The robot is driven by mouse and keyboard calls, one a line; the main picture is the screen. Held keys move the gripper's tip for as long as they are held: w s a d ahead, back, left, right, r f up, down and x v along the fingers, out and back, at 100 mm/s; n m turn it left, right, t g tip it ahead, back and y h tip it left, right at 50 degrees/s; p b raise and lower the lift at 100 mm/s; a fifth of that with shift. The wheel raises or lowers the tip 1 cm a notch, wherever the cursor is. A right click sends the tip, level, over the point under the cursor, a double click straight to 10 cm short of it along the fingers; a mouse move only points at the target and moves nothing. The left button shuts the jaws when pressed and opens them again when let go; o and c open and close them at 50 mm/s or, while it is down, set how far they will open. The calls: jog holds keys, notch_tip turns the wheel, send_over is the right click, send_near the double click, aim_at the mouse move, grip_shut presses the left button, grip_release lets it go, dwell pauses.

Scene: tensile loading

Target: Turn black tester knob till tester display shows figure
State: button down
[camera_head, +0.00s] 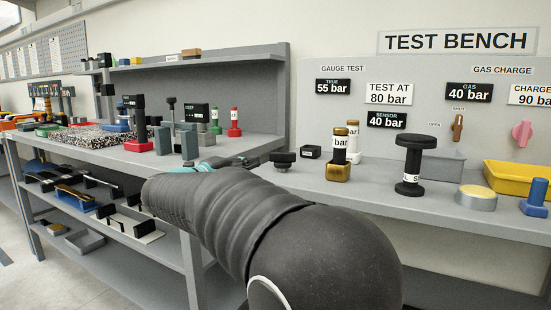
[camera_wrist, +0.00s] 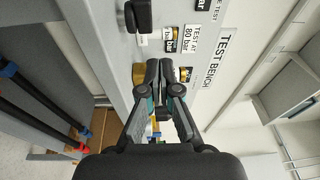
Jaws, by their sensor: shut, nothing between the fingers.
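A low black knob (camera_head: 283,160) sits on the test bench shelf, left of a small dark box (camera_head: 311,152) with a pale label, which may be the tester display; no figure is readable on it. A dark knob-like piece shows at the top of the wrist view (camera_wrist: 140,15). My gripper (camera_wrist: 168,72) is shut and empty in the wrist view, its fingertips in front of the bench near a brass fitting (camera_wrist: 138,75). It appears apart from the knob. In the head view my arm hides most of the gripper.
A brass gauge (camera_head: 339,165), a tall black spool-shaped piece (camera_head: 410,165), a round tin (camera_head: 476,197) and a yellow tray (camera_head: 505,172) stand along the bench. Signs hang on the wall behind. A grey workbench (camera_head: 130,155) with several tools stands left.

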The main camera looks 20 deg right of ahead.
jog(key=s+f+m+g, duration=0.1)
jog(key=f+m+g, duration=0.1)
jog(key=g, duration=0.1)
jog(key=p, duration=0.1)
send_near(293, 158)
jog(key=s+d, duration=0.2)
jog(key=d, duration=0.1)
jog(key=shift+d+f, duration=0.15)
jog(key=shift+d, duration=0.15)
jog(key=w+d, duration=0.1)
jog(key=w, duration=0.1)
jog(key=shift+w+d+p, duration=0.35)
jog(key=shift+w+d, duration=0.35)
jog(key=shift+w, duration=0.25)
jog(key=shift+a+f+t, duration=0.1)
jog(key=shift+t, duration=0.2)
